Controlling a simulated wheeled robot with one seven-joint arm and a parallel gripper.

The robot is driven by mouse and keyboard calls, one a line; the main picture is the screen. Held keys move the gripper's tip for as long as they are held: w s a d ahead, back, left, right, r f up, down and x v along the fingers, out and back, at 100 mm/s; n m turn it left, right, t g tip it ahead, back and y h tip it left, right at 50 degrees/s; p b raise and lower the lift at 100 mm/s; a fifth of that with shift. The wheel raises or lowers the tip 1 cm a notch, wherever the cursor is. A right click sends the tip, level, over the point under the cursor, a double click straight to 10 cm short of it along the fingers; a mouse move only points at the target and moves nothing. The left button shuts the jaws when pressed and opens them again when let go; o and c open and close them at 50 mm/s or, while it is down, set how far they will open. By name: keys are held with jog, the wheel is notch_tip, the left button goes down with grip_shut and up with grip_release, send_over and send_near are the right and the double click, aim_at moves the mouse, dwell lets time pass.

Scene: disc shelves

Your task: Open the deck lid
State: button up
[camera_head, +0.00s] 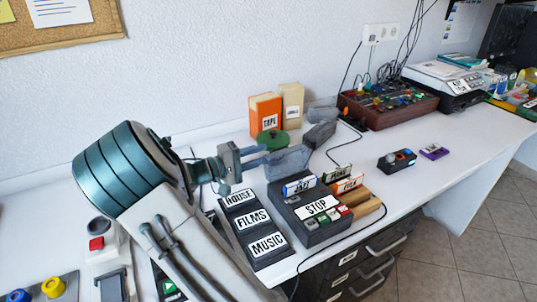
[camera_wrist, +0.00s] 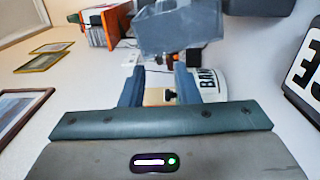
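A dark deck (camera_head: 284,212) with a STOP label and several small coloured buttons sits on the white table, right of centre in the head view. A grey, box-like piece (camera_head: 288,160), perhaps the deck lid, is just behind it; I cannot tell how they join. A grey translucent piece also shows at the top of the wrist view (camera_wrist: 178,30). My gripper (camera_head: 267,155) is beside the grey piece, fingers pointing right towards it. In the wrist view, its two blue-grey fingers (camera_wrist: 160,85) are apart with nothing clearly held. I cannot tell whether they touch the piece.
A dark rack labelled HOUSE, FILMS and MUSIC (camera_head: 235,228) lies left of the deck. An orange TAPE box (camera_head: 265,114) and a beige box (camera_head: 292,105) stand behind, near a green round thing (camera_head: 272,139).

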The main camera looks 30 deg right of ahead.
aim_at(284, 161)
jog(key=d, duration=0.3)
jog(key=shift+s+d, duration=0.15)
jog(key=shift+d, duration=0.15)
grip_shut()
